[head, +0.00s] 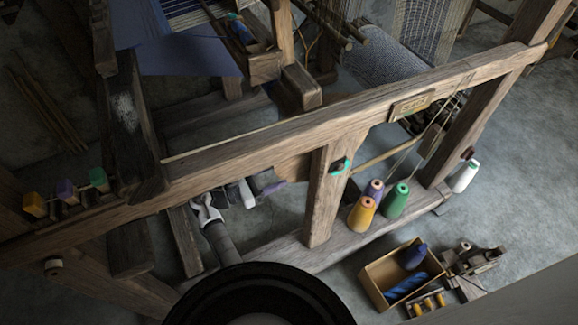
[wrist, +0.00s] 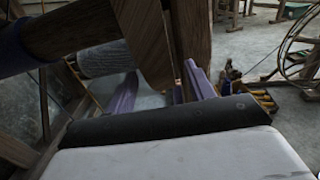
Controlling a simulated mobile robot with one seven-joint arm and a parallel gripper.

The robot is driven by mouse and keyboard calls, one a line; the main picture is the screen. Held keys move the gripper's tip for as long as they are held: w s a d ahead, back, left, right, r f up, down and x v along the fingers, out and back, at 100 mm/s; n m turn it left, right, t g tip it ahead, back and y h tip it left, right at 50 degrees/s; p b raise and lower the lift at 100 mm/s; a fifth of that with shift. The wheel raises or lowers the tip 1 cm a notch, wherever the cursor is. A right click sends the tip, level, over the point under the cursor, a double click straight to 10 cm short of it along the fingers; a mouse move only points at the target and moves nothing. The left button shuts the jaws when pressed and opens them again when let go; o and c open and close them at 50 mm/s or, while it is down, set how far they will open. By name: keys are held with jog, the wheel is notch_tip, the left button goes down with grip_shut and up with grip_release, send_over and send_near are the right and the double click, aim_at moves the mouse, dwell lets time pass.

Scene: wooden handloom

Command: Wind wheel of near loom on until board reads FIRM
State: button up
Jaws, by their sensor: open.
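My gripper is open in the wrist view (wrist: 160,72), its two purple fingers apart. A wooden piece (wrist: 150,35) hangs just beyond and between them; I cannot tell whether they touch it. In the head view my gripper (head: 270,183) is behind and below the near loom's long front beam (head: 240,130), partly hidden by it. I cannot clearly make out the wheel in either view. A thick round wooden bar (wrist: 75,30) crosses the wrist view at upper left.
An upright post (head: 322,200) stands right of my gripper, with a teal-marked fitting (head: 340,166). Yellow (head: 361,214), purple and green cones stand on the lower rail, a white cone (head: 465,177) farther right. An open box (head: 385,270) and a small wooden device (head: 465,265) are on the floor.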

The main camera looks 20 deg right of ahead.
aim_at(289, 169)
jog(key=shift+w+d, duration=0.2)
jog(key=shift+d, duration=0.7)
jog(key=shift+w+d, duration=0.2)
jog(key=shift+d, duration=0.7)
jog(key=shift+w+d, duration=0.2)
jog(key=shift+d, duration=0.7)
grip_shut()
